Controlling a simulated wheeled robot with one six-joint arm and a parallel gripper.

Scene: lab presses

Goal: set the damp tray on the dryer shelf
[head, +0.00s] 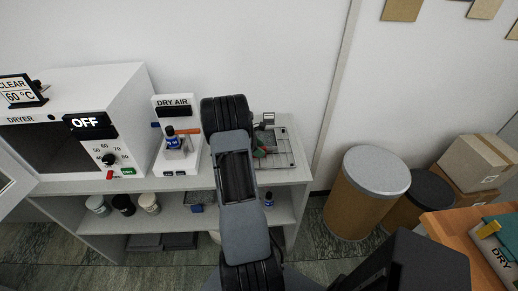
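The white dryer (125,115) stands at the left on a white bench. Its display reads OFF, and a dial and a green-labelled switch sit below. Its dark chamber (40,150) shows at the left edge, and a white panel like an open door stands in front; I cannot make out the shelf inside. A grey metal tray or wire rack (286,153) lies at the bench's right end, partly hidden by my arm. Small red and green items show on its left part. I cannot tell whether it is the damp tray. My gripper cannot be made out.
A DRY AIR unit (177,103) with a dark blue bottle (171,137) stands right of the dryer. Jars (123,204) stand on the shelf below. Drums (376,171), boxes (475,163) and a wooden table (450,222) with a DRY-labelled item are at the right.

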